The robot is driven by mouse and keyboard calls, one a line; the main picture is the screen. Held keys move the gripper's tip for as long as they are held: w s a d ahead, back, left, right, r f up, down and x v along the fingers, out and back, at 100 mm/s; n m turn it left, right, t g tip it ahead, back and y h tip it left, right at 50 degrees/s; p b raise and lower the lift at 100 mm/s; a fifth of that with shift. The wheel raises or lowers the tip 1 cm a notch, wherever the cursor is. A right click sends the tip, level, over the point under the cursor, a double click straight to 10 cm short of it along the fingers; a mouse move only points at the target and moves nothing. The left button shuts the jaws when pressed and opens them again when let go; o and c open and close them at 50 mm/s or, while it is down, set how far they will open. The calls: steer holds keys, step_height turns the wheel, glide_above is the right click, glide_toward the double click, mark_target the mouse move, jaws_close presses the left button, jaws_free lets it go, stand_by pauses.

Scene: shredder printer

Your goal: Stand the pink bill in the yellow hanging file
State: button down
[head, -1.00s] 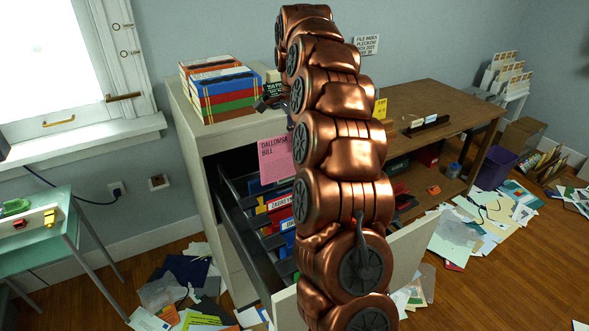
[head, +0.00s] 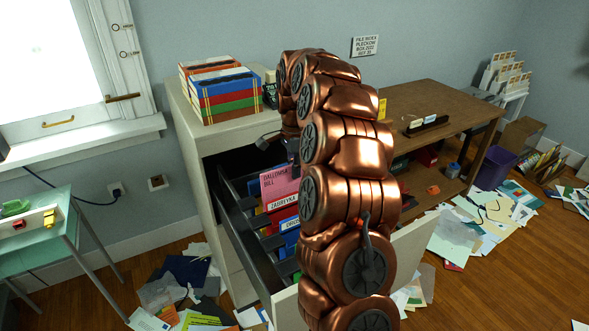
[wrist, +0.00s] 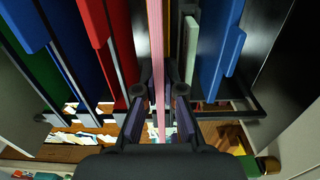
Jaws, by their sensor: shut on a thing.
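The pink bill (head: 279,184) is upright in the open file drawer, its lower part hidden behind a red file (head: 283,203). In the wrist view my gripper (wrist: 162,88) is shut on the bill, seen edge-on (wrist: 156,45), with the fingers down among the hanging files. A bit of yellow file (head: 260,210) shows left of the red file, and a thin yellowish strip (wrist: 166,30) runs right beside the bill. I cannot tell whether the bill is inside the yellow file.
The drawer (head: 243,236) also holds blue files (wrist: 215,45) and red files. Binders (head: 225,95) stand on the cabinet. A wooden desk (head: 440,100) is at right. Papers litter the floor around the cabinet.

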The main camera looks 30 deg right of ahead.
mark_target(294, 187)
steer(key=shift+f+b, duration=0.2)
steer(key=shift+b, duration=0.35)
steer(key=shift+f+b, duration=1.05)
steer(key=shift+f, duration=0.75)
steer(key=shift+s+a+f+b, duration=0.15)
steer(key=shift+f+b, duration=0.15)
steer(key=shift+f, duration=0.2)
steer(key=shift+s+a+f+b, duration=0.1)
steer(key=shift+f+b, duration=0.15)
steer(key=shift+f, duration=0.2)
steer(key=shift+w+d+f, duration=0.2)
steer(key=shift+w+f, duration=0.05)
steer(key=shift+f, duration=0.4)
steer(key=shift+r, duration=0.1)
steer(key=c, duration=1.2)
jaws_free()
steer(key=shift+r, duration=0.25)
